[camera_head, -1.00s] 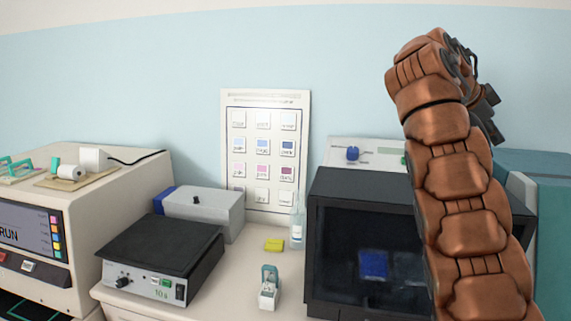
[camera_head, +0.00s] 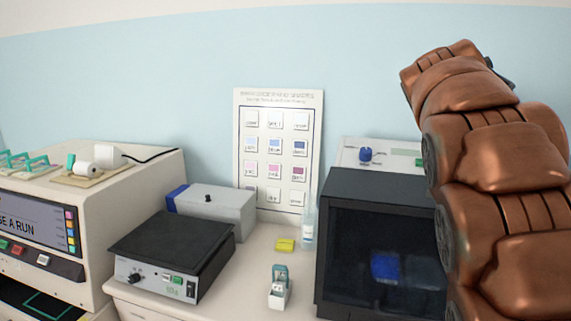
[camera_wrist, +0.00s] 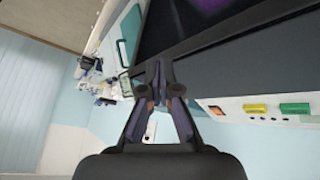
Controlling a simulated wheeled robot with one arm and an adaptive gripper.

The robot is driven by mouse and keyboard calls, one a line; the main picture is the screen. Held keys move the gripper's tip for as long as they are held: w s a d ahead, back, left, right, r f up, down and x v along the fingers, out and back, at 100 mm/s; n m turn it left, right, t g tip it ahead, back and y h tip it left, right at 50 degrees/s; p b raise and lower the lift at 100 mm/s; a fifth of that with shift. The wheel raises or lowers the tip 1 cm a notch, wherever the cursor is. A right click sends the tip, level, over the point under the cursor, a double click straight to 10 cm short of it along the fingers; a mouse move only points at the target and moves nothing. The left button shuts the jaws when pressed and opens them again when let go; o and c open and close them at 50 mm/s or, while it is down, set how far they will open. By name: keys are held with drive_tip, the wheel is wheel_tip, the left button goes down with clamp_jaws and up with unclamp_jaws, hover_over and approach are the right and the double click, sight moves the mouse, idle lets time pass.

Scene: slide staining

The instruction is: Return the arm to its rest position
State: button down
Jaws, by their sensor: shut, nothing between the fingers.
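My copper-coloured arm (camera_head: 500,150) rises along the right side of the head view, with its upper end bent toward the upper left. The gripper itself is almost wholly hidden behind the arm there; only a small dark part shows near the top. In the wrist view my gripper (camera_wrist: 160,75) has its fingers together at the tips and is empty. Nothing touches the fingers in that view.
A black glass-fronted cabinet (camera_head: 345,190) stands just left of my arm. Air above the left counter is clear.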

drive_tip(key=s+a+f+n+g+y, duration=0.1)
drive_tip(key=s+a+f+n+y, duration=0.2)
drive_tip(key=s+a+f+n, duration=0.3)
drive_tip(key=s+a+f+n+g+y, duration=0.1)
drive_tip(key=s+a+f+n+y, duration=0.2)
drive_tip(key=s+a+f+n, duration=0.4)
drive_tip(key=s+a+f, duration=0.5)
drive_tip(key=s+f, duration=0.1)
drive_tip(key=s, duration=0.1)
drive_tip(key=s+a+f, duration=0.4)
drive_tip(key=s+f, duration=0.2)
drive_tip(key=s, duration=0.2)
drive_tip(key=shift+a+y, duration=0.35)
drive_tip(key=shift+y, duration=0.05)
